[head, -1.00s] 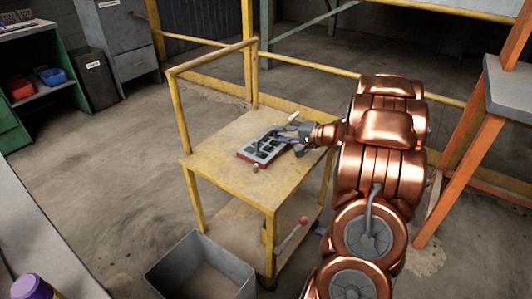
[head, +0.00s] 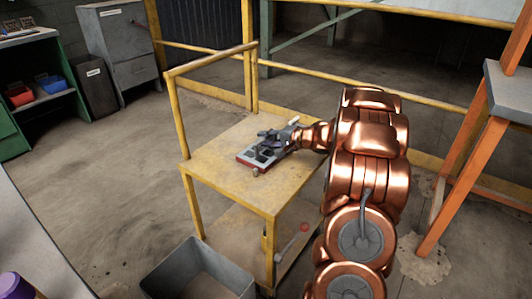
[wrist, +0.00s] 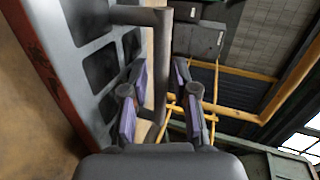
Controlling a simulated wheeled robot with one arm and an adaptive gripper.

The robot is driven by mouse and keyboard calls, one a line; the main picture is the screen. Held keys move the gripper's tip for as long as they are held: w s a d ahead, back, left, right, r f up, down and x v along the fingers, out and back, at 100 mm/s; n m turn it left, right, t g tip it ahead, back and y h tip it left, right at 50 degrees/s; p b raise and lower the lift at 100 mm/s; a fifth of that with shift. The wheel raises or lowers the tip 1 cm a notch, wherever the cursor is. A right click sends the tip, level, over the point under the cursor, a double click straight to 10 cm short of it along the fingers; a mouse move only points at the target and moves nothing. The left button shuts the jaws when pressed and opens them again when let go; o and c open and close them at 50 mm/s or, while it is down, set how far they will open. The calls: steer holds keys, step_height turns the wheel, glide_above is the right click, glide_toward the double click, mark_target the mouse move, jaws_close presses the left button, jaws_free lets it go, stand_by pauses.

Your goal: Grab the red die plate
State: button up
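The red die plate (head: 243,161) lies on the yellow cart's top, with a red edge and a grey face holding dark square openings. In the wrist view the die plate (wrist: 88,50) fills the left side, its red edge at far left. A grey bar (wrist: 162,45), which looks like its handle, stands out from the grey face. My gripper (head: 272,140) is over the plate in the head view and hides part of it. In the wrist view my gripper (wrist: 160,78) is open, its purple-padded fingers on either side of the bar, with visible gaps.
The yellow cart (head: 215,155) has a raised rail on its left side. A small brown knob (head: 255,171) is by the plate's near corner. A grey bin (head: 190,264) stands on the floor in front. An orange-legged stand (head: 470,165) is at right.

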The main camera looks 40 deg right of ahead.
steer(key=shift+c, duration=0.4)
jaws_close()
